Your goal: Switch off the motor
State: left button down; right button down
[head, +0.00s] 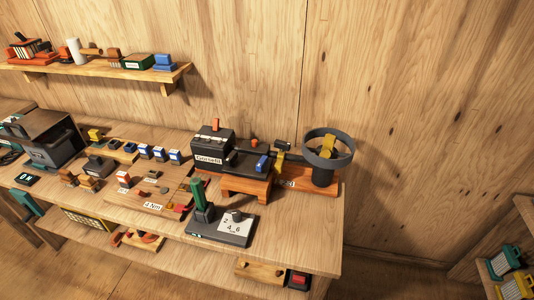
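A black motor-like box (212,146) with a white label and a small orange-red knob on top stands at the back of the bench. Beside it, a dark unit with a blue block (262,163) sits on an orange wooden stand. To its right is a round dark wheel (347,158) with a yellow part inside. In front, a green upright handle (198,194) stands on a dark base with a white numbered plate (237,222). A small dark sign at the far left (25,179) seems to read "ON". Neither gripper shows. I cannot tell which part is the motor's switch.
The wooden bench (320,222) holds several small blocks and tools at centre left, and a large dark machine (55,145) at far left. A wall shelf (105,72) carries more items. A lower shelf has small objects. Bare bench shows at front right.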

aim_at(216, 121)
jog(key=z, duration=2.75)
jog(key=k, duration=1.85)
jog(key=u, duration=1.95)
